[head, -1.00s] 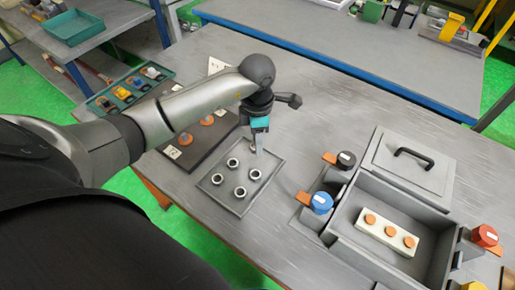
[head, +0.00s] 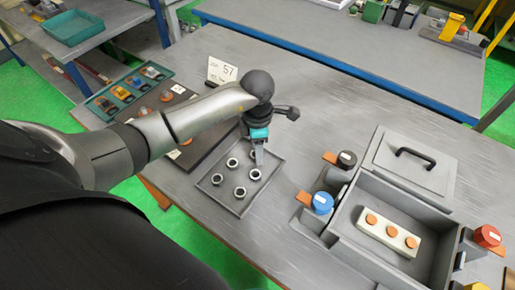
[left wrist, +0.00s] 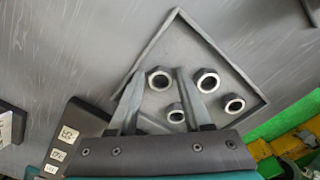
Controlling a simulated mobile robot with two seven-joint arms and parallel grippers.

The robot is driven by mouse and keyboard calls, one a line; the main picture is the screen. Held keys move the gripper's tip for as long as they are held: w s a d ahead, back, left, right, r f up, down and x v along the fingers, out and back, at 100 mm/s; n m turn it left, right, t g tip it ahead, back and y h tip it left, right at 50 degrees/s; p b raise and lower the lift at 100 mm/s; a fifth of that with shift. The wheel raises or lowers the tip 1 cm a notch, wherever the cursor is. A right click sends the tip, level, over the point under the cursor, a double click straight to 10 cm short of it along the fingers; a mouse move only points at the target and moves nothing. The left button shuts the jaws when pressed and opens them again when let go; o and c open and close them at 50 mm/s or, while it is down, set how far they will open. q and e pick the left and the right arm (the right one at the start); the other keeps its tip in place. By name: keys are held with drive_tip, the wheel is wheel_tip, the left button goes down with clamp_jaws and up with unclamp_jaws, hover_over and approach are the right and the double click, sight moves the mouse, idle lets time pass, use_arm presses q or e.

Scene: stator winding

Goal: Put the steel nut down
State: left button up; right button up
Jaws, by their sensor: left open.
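Several steel nuts sit in a shallow grey square tray (head: 213,194) on the table. My left gripper (head: 258,163) is open and points down over the tray's right part, by the rightmost nut (head: 255,174). In the left wrist view my left gripper (left wrist: 159,75) has its two fingers spread on either side of one steel nut (left wrist: 159,78), with gaps seen beside it. Other nuts (left wrist: 208,82) lie apart from the fingers. Whether the fingertips touch the tray floor I cannot tell. My right gripper is not in view.
A dark board (head: 199,153) and a teal tray of small parts (head: 109,107) lie left of the nut tray. A card marked 57 (head: 222,71) stands behind my arm. A grey open box (head: 342,242) with coloured knobs stands at right. The table between is clear.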

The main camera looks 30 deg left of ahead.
use_arm(q)
wheel_tip(320, 180, up, 12)
drive_tip(key=p, duration=0.1)
drive_tip(key=shift+r, duration=0.15)
idle(0.4)
